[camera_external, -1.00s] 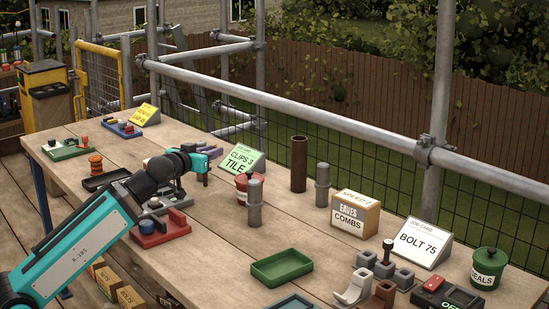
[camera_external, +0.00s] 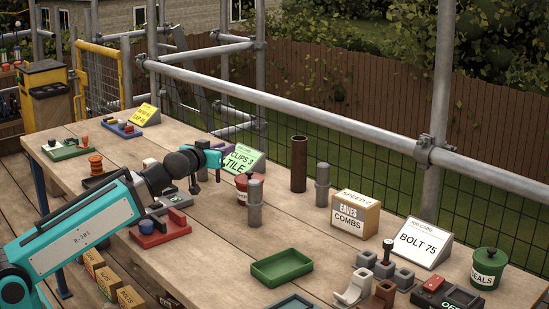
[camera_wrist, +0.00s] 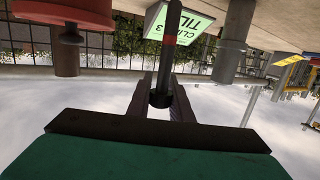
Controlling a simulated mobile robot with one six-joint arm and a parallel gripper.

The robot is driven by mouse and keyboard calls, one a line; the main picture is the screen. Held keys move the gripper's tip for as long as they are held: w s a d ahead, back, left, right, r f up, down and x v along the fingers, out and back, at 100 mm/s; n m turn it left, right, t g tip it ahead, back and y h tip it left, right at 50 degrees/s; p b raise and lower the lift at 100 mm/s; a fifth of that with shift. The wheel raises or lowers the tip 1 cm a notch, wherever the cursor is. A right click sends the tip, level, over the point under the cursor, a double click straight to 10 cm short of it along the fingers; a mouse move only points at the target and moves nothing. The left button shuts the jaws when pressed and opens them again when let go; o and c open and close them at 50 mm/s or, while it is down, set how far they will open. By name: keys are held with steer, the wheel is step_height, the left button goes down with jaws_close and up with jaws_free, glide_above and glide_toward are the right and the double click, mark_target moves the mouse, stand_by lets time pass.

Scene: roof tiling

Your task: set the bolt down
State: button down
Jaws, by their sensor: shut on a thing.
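The bolt (camera_wrist: 173,45) is a dark rod with a red band and a wider dark end, seen in the wrist view. My gripper (camera_wrist: 160,92) is shut on it near that wider end, and the rod runs to the top edge of the picture. In the external view my teal gripper (camera_external: 216,156) is above the table, in front of the green "CLIPS 3 TILE" card (camera_external: 243,160). A small dark part hangs below it there, too small to make out surely. The bolt's far end is cut off in the wrist view.
A red tub (camera_external: 241,190) and grey posts (camera_external: 255,205) stand right of my gripper. A brown tube (camera_external: 299,165) is farther back. A green tray (camera_external: 281,268) is empty. The "BOLT 75" card (camera_external: 418,243) stands at right.

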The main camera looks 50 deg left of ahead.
steer(key=shift+w+a+r+p, duration=0.15)
steer(key=shift+w+p, duration=0.5)
steer(key=shift+p, duration=2.15)
steer(key=p, duration=0.5)
steer(key=shift+w, duration=0.4)
steer(key=w, duration=0.2)
steer(key=shift+w+f+p, duration=0.35)
steer(key=shift+f+p, duration=0.05)
steer(key=shift+f, duration=0.15)
steer(key=shift+f, duration=1.65)
steer(key=shift+f, duration=0.15)
steer(key=c, duration=1.6)
jaws_free()
steer(key=shift+r, duration=0.25)
